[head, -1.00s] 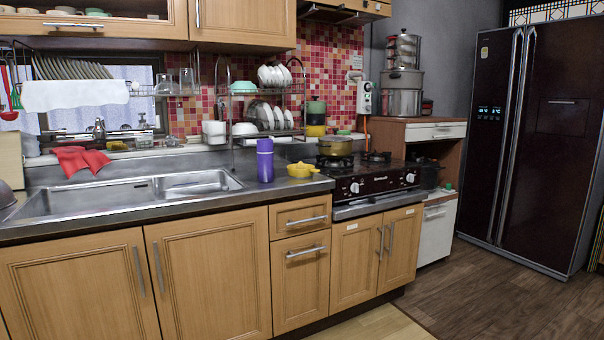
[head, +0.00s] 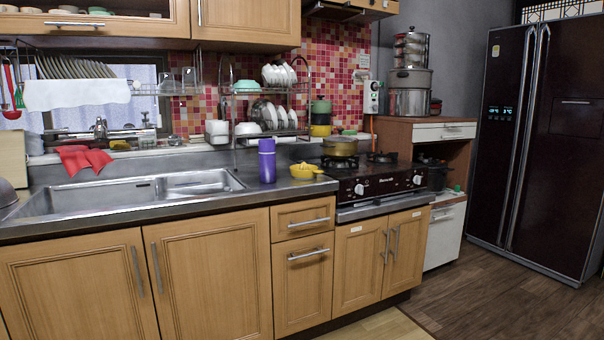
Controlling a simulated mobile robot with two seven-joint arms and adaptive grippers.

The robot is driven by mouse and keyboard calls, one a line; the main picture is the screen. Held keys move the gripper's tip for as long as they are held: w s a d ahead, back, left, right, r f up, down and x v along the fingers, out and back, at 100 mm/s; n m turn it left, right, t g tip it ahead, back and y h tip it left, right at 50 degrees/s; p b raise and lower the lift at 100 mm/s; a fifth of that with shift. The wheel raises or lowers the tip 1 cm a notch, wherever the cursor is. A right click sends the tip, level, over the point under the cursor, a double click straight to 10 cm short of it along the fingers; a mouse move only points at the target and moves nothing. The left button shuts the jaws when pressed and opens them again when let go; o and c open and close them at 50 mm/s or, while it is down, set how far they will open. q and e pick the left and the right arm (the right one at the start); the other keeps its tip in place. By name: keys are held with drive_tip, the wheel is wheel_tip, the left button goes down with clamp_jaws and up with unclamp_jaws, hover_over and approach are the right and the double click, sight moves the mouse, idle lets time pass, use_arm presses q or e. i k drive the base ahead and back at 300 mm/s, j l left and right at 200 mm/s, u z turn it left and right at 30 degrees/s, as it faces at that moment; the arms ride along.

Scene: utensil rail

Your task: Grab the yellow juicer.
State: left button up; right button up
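The yellow juicer (head: 305,171) sits on the metal counter in the head view, right of the middle, near the counter's front edge. It is a low, bowl-like piece with a small handle pointing right. It stands between a purple bottle and the gas stove, apart from the bottle. Neither of my grippers is in view.
The purple bottle (head: 267,161) stands upright just left of the juicer. The black gas stove (head: 377,182) with a yellowish pot (head: 341,146) is to the right. The wooden floor (head: 465,290) at right is clear.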

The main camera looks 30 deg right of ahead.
sight(303, 171)
drive_tip(key=l+u, duration=0.35)
drive_tip(key=l, duration=0.8)
drive_tip(key=l+u, duration=0.35)
drive_tip(key=l, duration=0.75)
drive_tip(key=k, duration=0.05)
